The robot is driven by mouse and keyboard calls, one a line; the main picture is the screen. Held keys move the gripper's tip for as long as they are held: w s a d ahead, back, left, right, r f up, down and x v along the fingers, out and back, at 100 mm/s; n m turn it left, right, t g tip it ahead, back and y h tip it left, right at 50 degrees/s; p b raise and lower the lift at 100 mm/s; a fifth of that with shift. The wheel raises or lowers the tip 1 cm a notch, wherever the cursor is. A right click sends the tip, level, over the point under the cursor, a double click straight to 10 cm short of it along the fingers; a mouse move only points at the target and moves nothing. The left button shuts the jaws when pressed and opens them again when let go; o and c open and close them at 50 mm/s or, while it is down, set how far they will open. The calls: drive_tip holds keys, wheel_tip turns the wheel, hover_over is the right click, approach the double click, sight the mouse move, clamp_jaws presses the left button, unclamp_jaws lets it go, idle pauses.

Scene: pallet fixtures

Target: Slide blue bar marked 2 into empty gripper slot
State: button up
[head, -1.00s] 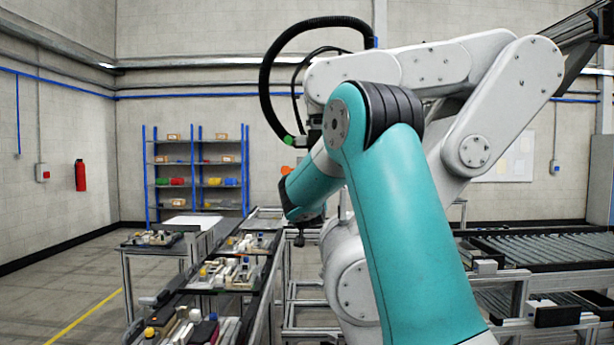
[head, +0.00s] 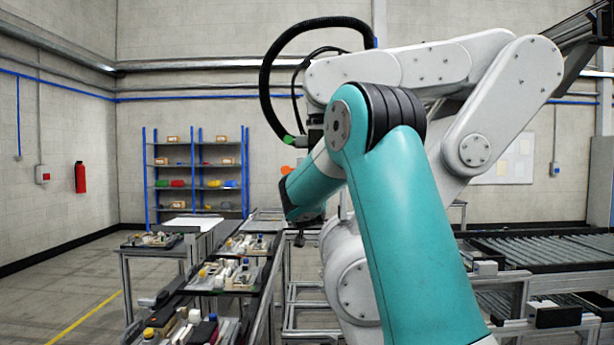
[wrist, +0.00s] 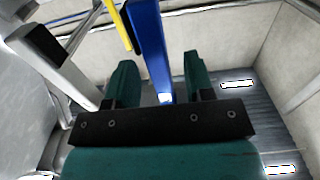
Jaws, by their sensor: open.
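My gripper (wrist: 160,82) shows in the wrist view with two teal fingers standing apart. It is open. A blue bar (wrist: 148,38) runs from the top edge of that view down into the space between the fingers, slightly tilted. Room shows between the bar and each finger, so the fingers are not closed on it. A small white mark shows near the bar's lower end, too small to read. In the head view my arm covers much of the middle, and the bar cannot be made out there. I cannot identify the empty gripper slot in either view.
In the wrist view a yellow bar (wrist: 118,24) is just left of the blue one, and a pale bar with a dark end (wrist: 40,42) is further left. The head view shows trays of small parts (head: 232,272) at lower left and a roller conveyor (head: 545,248) at right.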

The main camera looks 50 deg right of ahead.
drive_tip(key=b+v, duration=0.7)
drive_tip(key=v, duration=1)
drive_tip(key=shift+s+b, duration=0.2)
drive_tip(key=shift+b, duration=0.1)
drive_tip(key=shift+a, duration=0.15)
